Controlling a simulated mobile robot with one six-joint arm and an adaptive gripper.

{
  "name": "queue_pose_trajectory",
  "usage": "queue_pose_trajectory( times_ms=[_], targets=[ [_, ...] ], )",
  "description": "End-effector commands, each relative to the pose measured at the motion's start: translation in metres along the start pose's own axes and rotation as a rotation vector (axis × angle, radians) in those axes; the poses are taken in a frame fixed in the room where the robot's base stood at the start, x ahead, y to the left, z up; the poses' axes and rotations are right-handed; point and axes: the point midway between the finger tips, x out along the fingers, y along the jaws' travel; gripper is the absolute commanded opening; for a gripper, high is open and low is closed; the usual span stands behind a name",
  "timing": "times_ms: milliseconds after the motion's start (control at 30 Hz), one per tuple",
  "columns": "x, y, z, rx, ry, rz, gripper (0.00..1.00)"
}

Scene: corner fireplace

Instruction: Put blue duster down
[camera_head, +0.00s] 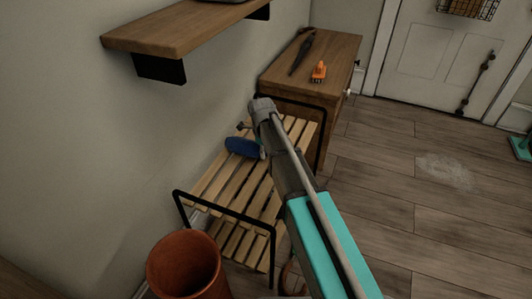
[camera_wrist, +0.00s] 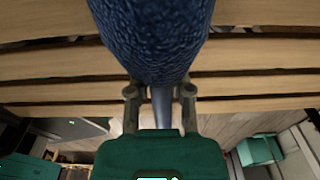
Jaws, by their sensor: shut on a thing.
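The blue duster (camera_head: 241,147) shows over the upper slats of a wooden rack (camera_head: 212,184) with black metal legs. In the wrist view its fluffy blue head (camera_wrist: 152,35) fills the top middle, with the slats behind it. My gripper (camera_wrist: 160,94) is shut on the duster's grey handle just below the head. In the head view my arm hides most of the gripper and the handle. I cannot tell whether the duster touches the slats.
A wooden cabinet (camera_head: 333,60) behind the rack bears a dark long tool (camera_head: 301,54) and an orange brush (camera_head: 319,71). A wall shelf (camera_head: 180,35) juts out above left. A terracotta pot (camera_head: 186,268) stands in front. Floor (camera_head: 400,200) at right is open, with a pale dusty patch (camera_head: 445,170).

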Motion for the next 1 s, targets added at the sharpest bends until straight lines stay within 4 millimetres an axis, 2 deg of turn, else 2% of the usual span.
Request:
queue_pose_trajectory(
  times_ms=[100,133,300,733,1000],
  targets=[
    [0.003,0.0,0.0,0.0,0.0,0.0,0.0],
    [0.002,0.0,0.0,0.0,0.0,0.0,0.34],
    [0.001,0.0,0.0,0.0,0.0,0.0,0.63],
    [0.0,0.0,0.0,-0.001,0.0,0.0,0.63],
    [-0.011,0.0,0.0,-0.001,0.0,0.0,0.63]
  ],
)
